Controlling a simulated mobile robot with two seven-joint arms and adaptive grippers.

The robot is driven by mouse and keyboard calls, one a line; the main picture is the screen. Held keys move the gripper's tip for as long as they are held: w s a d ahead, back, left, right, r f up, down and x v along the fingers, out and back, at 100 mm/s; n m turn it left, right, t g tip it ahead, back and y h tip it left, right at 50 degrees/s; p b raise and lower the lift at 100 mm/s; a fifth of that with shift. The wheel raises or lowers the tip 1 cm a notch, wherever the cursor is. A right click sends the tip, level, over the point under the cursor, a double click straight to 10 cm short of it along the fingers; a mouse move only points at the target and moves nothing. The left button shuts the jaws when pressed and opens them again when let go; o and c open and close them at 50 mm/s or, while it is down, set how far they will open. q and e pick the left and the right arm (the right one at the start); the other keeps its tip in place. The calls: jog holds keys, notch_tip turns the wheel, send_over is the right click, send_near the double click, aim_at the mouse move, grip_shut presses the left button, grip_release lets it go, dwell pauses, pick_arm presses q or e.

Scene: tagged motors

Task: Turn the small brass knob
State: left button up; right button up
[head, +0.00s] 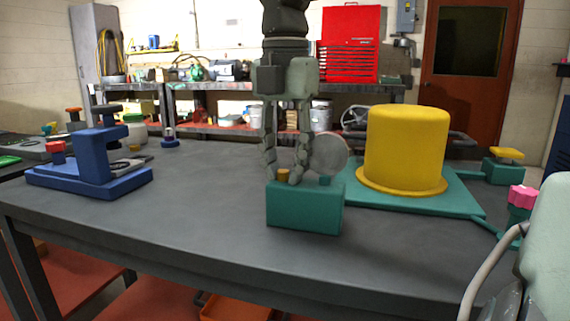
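The small brass knob (283,174) stands on top of a teal box (304,208) near the middle of the table. My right gripper (285,177) comes straight down from above. Its two fingers are apart, one at each side of the knob in the head view, with the tips just above the box top. A narrow gap shows between the knob and the right-hand finger; I cannot tell whether the other finger touches. A small dark teal knob (324,181) sits on the same box, to the right of the fingers. My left gripper is not in view.
A large yellow cylinder (406,145) stands on a teal plate (463,201) right behind the box. A round grey disc (328,154) is behind the fingers. A blue motor-like stand (92,160) is at the left. The grey table (205,205) is clear between the stand and box.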

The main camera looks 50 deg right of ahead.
jog(key=o, duration=0.5)
jog(key=shift+f, duration=0.2)
jog(key=shift+c, duration=0.2)
jog(key=shift+r, duration=0.15)
